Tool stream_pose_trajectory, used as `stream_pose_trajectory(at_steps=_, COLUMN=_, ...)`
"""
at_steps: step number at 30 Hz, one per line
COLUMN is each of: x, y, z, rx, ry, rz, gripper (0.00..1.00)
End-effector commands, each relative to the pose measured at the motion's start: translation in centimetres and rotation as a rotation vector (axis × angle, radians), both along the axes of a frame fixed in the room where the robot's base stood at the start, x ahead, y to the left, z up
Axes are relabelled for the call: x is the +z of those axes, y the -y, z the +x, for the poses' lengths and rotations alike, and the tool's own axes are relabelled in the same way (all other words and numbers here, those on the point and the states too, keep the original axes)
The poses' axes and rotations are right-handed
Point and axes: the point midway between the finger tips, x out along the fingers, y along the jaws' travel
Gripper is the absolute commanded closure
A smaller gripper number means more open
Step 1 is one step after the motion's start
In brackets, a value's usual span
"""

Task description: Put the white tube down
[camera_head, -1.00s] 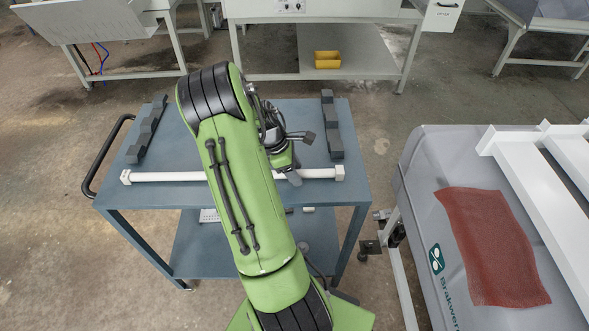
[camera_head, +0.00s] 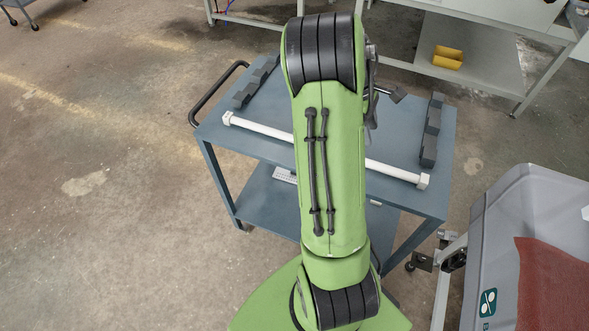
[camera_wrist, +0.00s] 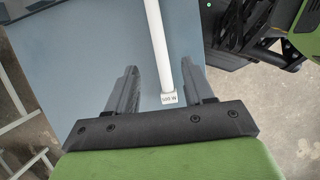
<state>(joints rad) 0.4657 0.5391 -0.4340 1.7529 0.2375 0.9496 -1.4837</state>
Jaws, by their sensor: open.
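The white tube (camera_head: 262,129) lies across the top of the blue-grey cart (camera_head: 230,139), with a white end piece at each end. My arm hides its middle in the head view. My gripper is mostly behind the arm there, with only a dark part showing to the arm's right. In the wrist view my gripper (camera_wrist: 158,84) is open, its two grey fingers spread. The tube (camera_wrist: 157,40) runs up the picture there, its labelled end appearing between the fingers. Whether it touches them cannot be told.
Dark grey stepped blocks stand on the cart's left (camera_head: 257,82) and right (camera_head: 431,135) edges. A black handle (camera_head: 212,97) is at its left. A grey bin (camera_head: 520,215) with red mesh (camera_head: 553,285) stands at right. A bench with a yellow box (camera_head: 447,58) is behind.

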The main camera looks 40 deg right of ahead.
Motion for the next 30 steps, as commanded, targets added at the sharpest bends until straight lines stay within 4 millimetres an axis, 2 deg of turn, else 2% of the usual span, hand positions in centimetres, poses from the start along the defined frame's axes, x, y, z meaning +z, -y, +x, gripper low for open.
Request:
stream_pose_trajectory(at_steps=3, x=3.7, y=-5.4, z=2.5, rx=-0.055, ry=0.171, rz=-0.016, gripper=0.48)
stream_pose_trajectory(at_steps=5, x=5.8, y=-9.1, z=3.4, rx=-0.093, ry=0.271, rz=-0.011, gripper=0.48)
stream_pose_trajectory(at_steps=7, x=8.0, y=-13.6, z=3.8, rx=-0.142, ry=0.384, rz=0.006, gripper=0.48)
stream_pose_trajectory(at_steps=10, x=10.8, y=-20.2, z=2.7, rx=-0.209, ry=0.537, rz=0.049, gripper=0.48)
stream_pose_trajectory(at_steps=12, x=12.1, y=-24.6, z=1.1, rx=-0.255, ry=0.633, rz=0.091, gripper=0.48)
stream_pose_trajectory(at_steps=15, x=12.9, y=-29.3, z=-1.8, rx=-0.319, ry=0.740, rz=0.150, gripper=0.48)
stream_pose_trajectory(at_steps=18, x=12.7, y=-31.9, z=-4.1, rx=-0.370, ry=0.802, rz=0.195, gripper=0.48)
stream_pose_trajectory(at_steps=21, x=12.5, y=-33.0, z=-5.2, rx=-0.398, ry=0.828, rz=0.215, gripper=0.48)
stream_pose_trajectory(at_steps=30, x=12.5, y=-33.0, z=-5.3, rx=-0.410, ry=0.830, rz=0.217, gripper=0.48)
